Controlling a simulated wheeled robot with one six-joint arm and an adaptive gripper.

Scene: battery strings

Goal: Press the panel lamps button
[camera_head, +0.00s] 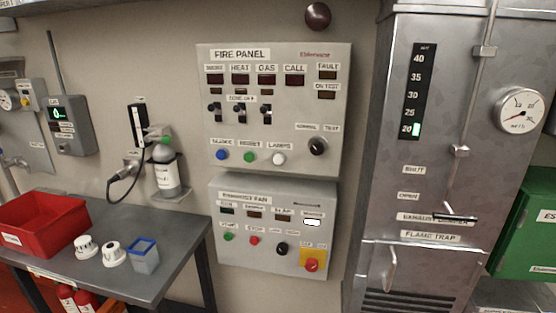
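The fire panel (300,110) is a pale box on the wall near the middle of the head view. Its bottom row has a blue button (221,155), a green button (249,158) and a white button (279,159). The small label above the white button reads LAMPS. A black rotary knob (318,146) sits to the right of the white button. The display windows across the panel's top look dark. Nothing covers the white button. My gripper is not in view.
The exhaust fan panel (267,264) hangs just below. At left, a grey table (187,228) bears a red bin (79,206), white round parts and a blue-rimmed cup (144,262). A tall metal cabinet (395,210) stands at right. The wall before the panel looks unobstructed.

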